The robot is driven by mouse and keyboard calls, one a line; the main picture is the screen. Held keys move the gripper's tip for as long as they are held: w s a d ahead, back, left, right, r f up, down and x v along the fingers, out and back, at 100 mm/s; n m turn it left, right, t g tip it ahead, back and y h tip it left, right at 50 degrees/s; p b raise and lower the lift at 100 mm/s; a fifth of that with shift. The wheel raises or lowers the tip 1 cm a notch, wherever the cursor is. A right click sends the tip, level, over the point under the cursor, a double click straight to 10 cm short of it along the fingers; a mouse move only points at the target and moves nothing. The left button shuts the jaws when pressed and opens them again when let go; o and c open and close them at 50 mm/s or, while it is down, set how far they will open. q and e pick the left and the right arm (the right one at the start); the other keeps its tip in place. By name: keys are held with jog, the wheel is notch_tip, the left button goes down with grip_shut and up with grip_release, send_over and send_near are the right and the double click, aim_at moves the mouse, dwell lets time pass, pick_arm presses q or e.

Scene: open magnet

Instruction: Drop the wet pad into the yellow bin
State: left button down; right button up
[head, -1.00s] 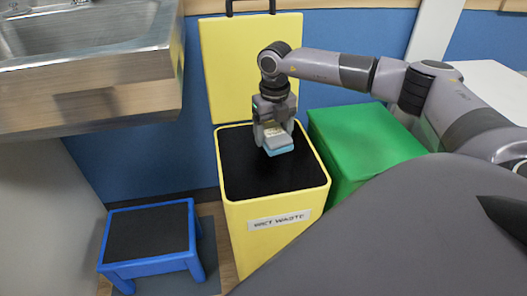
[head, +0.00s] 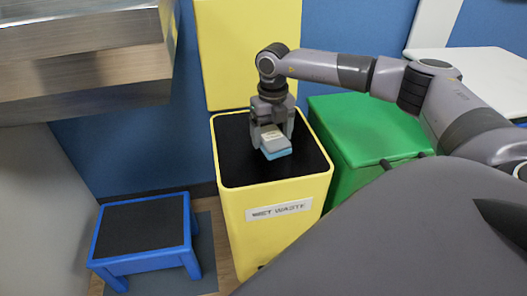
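The yellow bin (head: 275,238) stands in the middle of the view with its lid (head: 247,50) up behind it. Its front label reads "wet waste", and its inside looks black. My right gripper (head: 272,139) points down over the bin's opening. Between its fingers is the wet pad (head: 277,150), a small pale and light-blue block. The fingers appear closed on the pad, which shows above the dark inside of the bin. I cannot tell its exact height relative to the rim. My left gripper is not in view.
A green bin (head: 365,138) with a closed lid stands right of the yellow one. A blue step stool (head: 145,228) with a black top is on the floor at left. A metal sink counter (head: 85,60) juts in at upper left. A white surface (head: 480,75) is at right.

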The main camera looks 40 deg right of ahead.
jog(key=shift+o, duration=1.1)
jog(key=shift+r, duration=0.2)
notch_tip(320, 180, up, 6)
jog(key=p, duration=0.3)
jog(key=shift+r, duration=0.1)
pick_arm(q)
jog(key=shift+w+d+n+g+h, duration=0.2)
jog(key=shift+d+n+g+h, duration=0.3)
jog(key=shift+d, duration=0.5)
pick_arm(e)
jog(key=shift+r, duration=0.3)
